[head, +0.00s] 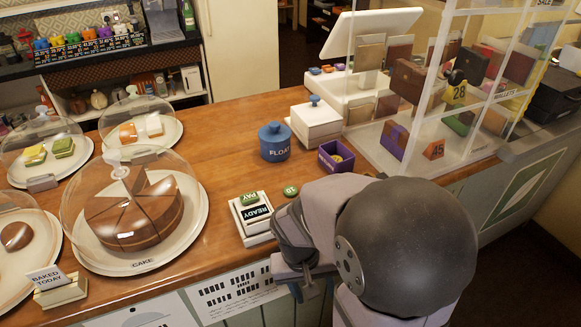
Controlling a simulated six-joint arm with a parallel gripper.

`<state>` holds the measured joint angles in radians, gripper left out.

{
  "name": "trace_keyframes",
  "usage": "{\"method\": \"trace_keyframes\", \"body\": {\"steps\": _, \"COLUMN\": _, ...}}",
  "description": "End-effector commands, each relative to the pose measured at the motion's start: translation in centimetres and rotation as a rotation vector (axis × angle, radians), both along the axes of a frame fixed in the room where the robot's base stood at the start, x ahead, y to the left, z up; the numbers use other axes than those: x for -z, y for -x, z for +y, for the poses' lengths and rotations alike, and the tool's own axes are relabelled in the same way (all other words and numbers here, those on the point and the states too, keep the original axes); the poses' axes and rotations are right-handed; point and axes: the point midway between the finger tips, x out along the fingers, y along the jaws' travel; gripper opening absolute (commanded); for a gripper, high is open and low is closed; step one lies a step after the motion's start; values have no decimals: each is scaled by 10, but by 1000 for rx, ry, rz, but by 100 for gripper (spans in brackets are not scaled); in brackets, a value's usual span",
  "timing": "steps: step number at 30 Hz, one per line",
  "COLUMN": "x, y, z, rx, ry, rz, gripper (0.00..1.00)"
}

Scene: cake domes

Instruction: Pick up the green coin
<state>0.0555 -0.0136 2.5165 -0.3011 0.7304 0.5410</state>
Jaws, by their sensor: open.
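A small round green coin (291,190) with pale marking lies on the wooden counter. It is just right of a pale stand that carries a green PAY piece (250,198) and a dark READY sign (257,214). My gripper (300,290) is at the counter's front edge, nearer the camera than the coin and below it in the picture. Its jaws point down and are open. My arm hides part of the counter right of the coin, and the space between the jaws is hard to make out.
A blue FLOAT pot (274,142), a purple box (336,157) with something yellow inside and a white lidded box (316,122) stand behind the coin. A domed chocolate cake (133,215) is left. A clear display case (420,150) stands right.

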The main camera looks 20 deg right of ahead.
Motion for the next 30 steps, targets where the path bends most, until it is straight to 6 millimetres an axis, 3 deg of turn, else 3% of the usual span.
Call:
{"method": "trace_keyframes", "body": {"steps": 1, "x": -25, "y": 0, "z": -5, "rx": 25, "ry": 16, "rz": 1, "gripper": 48}}
{"method": "trace_keyframes", "body": {"steps": 9, "x": -87, "y": -1, "z": -28, "rx": 155, "ry": 102, "rz": -9, "gripper": 48}}
{"method": "trace_keyframes", "body": {"steps": 15, "x": -141, "y": -16, "z": -40, "rx": 254, "ry": 148, "rz": -60, "gripper": 48}}
{"method": "trace_keyframes", "body": {"steps": 22, "x": -187, "y": -29, "z": -51, "rx": 344, "ry": 189, "rz": -108, "gripper": 48}}
{"method": "trace_keyframes", "body": {"steps": 23, "x": -185, "y": -37, "z": -50, "rx": 347, "ry": 185, "rz": -128, "gripper": 48}}
{"method": "trace_keyframes", "body": {"steps": 24, "x": -179, "y": -61, "z": -42, "rx": 334, "ry": 157, "rz": -187, "gripper": 48}}
{"method": "trace_keyframes", "body": {"steps": 30, "x": -204, "y": -133, "z": -14, "rx": 294, "ry": 62, "rz": -370, "gripper": 48}}
